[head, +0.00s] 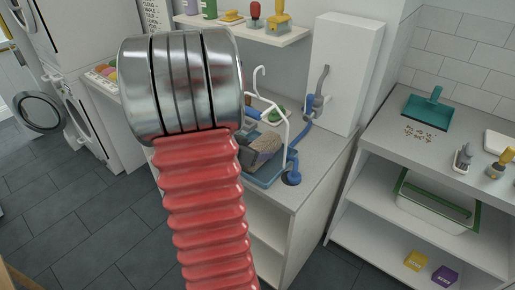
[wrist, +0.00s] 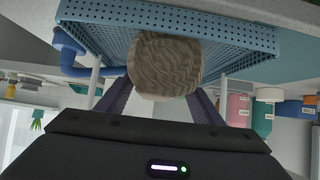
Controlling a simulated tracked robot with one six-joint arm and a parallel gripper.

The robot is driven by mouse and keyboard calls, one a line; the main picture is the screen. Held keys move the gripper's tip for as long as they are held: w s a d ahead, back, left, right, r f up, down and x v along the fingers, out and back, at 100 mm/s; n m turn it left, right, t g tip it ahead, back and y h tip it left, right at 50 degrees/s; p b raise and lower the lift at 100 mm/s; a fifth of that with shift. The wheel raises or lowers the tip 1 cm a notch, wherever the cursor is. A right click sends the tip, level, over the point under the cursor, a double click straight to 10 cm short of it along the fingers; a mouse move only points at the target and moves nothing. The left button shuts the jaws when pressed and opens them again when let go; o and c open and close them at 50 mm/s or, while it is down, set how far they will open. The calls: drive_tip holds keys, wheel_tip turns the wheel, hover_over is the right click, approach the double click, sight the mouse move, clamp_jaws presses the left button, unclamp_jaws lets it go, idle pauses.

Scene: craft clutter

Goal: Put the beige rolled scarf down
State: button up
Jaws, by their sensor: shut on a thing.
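The beige rolled scarf (wrist: 165,65), a thick ribbed roll, is between the fingers of my gripper (wrist: 162,94) in the wrist view. My gripper is shut on it. A blue perforated tray (wrist: 245,38) lies right behind the scarf in that view. I cannot tell whether the scarf touches it. In the head view the scarf (head: 266,144) shows as a brownish roll over the blue tray (head: 268,180) on the counter. My red ribbed arm hides much of the area to its left, and my gripper is hard to make out there.
A white wire frame and a blue pipe (head: 291,170) stand around the tray. A tall white box (head: 345,72) is behind it. A right-hand counter holds a teal dustpan (head: 427,111) and small bottles. The grey counter (head: 322,172) right of the tray has some clear room.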

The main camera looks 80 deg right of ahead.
drive_tip(key=o, duration=1.2)
drive_tip(key=shift+w+a+r, duration=0.15)
drive_tip(key=shift+a+r, duration=0.2)
drive_tip(key=v, duration=1.1)
drive_tip(key=shift+w, duration=0.2)
